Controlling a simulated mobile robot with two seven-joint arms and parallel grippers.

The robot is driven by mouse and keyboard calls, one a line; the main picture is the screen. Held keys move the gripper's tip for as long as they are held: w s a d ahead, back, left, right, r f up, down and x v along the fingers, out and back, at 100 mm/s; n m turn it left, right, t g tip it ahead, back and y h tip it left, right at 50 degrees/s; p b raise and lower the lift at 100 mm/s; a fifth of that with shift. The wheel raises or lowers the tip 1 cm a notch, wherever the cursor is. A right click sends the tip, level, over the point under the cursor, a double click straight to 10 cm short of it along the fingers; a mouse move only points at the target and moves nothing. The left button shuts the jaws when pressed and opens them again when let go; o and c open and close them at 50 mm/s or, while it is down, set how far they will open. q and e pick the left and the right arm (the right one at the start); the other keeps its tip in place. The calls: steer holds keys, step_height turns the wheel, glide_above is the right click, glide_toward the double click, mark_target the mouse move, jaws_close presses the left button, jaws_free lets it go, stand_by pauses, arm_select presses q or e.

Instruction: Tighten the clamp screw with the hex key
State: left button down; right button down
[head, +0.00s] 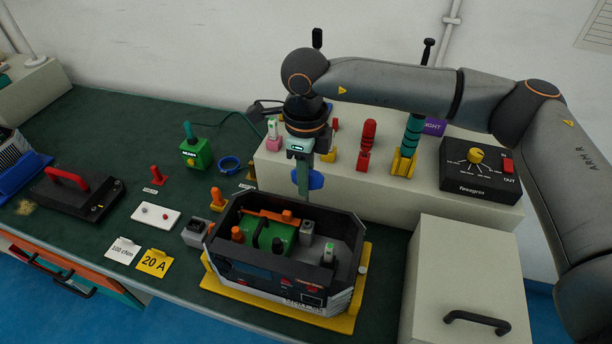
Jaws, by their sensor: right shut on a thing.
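My right gripper (302,182) comes down from above with its fingers pointing downward. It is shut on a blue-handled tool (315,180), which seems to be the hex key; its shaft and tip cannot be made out. The gripper is above the back rim of an open black case (262,275). Inside the case lies a green cylinder (283,236) with an orange bar (268,215) across it, which seems to be the clamp. Orange knobs stand near the bar's ends. The clamp screw itself is too small to tell. My left gripper is not in view.
The case sits in a yellow tray (232,293). Behind is a raised beige shelf (385,190) with red and teal-handled tools and a black dial box (480,170). A beige cabinet (465,270) stands right. Cards, a green box (196,153) and a red-handled black device (72,195) lie left.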

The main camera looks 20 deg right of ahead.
steer(key=shift+f, duration=0.1)
step_height(320, 180, down, 6)
steer(key=b, duration=0.5)
steer(key=shift+r, duration=0.2)
steer(key=c, duration=1.3)
jaws_free()
jaws_close()
